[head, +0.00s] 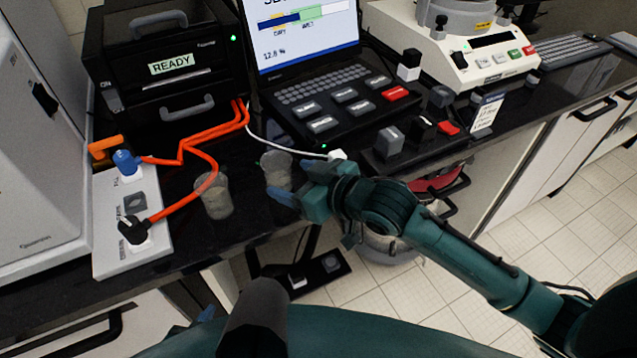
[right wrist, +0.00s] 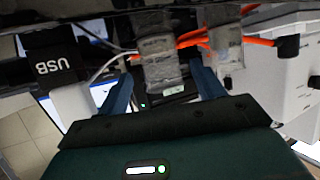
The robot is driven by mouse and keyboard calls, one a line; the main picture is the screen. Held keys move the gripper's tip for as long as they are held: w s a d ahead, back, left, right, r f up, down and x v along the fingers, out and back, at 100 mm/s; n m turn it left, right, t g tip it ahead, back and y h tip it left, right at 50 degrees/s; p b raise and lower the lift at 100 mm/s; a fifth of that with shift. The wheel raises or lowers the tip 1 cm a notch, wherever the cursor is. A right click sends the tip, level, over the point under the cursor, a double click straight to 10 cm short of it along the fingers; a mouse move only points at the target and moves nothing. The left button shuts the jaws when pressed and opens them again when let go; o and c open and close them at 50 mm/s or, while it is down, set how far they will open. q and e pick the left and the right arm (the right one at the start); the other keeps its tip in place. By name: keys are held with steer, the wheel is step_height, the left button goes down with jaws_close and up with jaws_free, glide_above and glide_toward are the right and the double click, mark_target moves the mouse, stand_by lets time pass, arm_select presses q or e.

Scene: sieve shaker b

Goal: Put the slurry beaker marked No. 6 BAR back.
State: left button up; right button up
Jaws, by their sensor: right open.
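Two clear beakers with greyish contents stand on the black bench: a left beaker (head: 215,198) and a right beaker (head: 277,168). I cannot read a No. 6 BAR mark on either. My right gripper (head: 289,179) is open at the right beaker, its fingers low and close to it. In the right wrist view, upside down, that beaker (right wrist: 160,62) shows between the two blue fingers (right wrist: 160,80), with gaps on both sides; the other beaker (right wrist: 226,48) is beyond the right finger. A small blue piece (head: 205,313) low in the head view may be my left gripper; its jaws are unclear.
Orange cables (head: 200,150) run beside the left beaker to a white socket panel (head: 115,215). A black READY unit (head: 160,60) and a laptop-like console (head: 325,95) stand behind. A white cable ends near the right beaker. The bench's front edge is close to both beakers.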

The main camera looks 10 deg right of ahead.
steer(key=v, duration=0.7)
stand_by(0.3)
steer(key=s+d+f+m+g+h, duration=0.3)
steer(key=s+d+f+h, duration=0.1)
steer(key=s+d+f, duration=0.4)
steer(key=s+d+f+m+g+h, duration=0.35)
steer(key=s+d+f, duration=0.2)
steer(key=s, duration=0.45)
steer(key=w+a+f+n+t+y+p, duration=0.1)
steer(key=w+a+f+t+y, duration=0.1)
steer(key=w+a+f+t, duration=0.3)
steer(key=shift+w+a+f+t, duration=0.4)
steer(key=shift+a+t, duration=0.3)
steer(key=shift+t, duration=0.25)
steer(key=shift+n, duration=0.25)
steer(key=shift+c, duration=0.2)
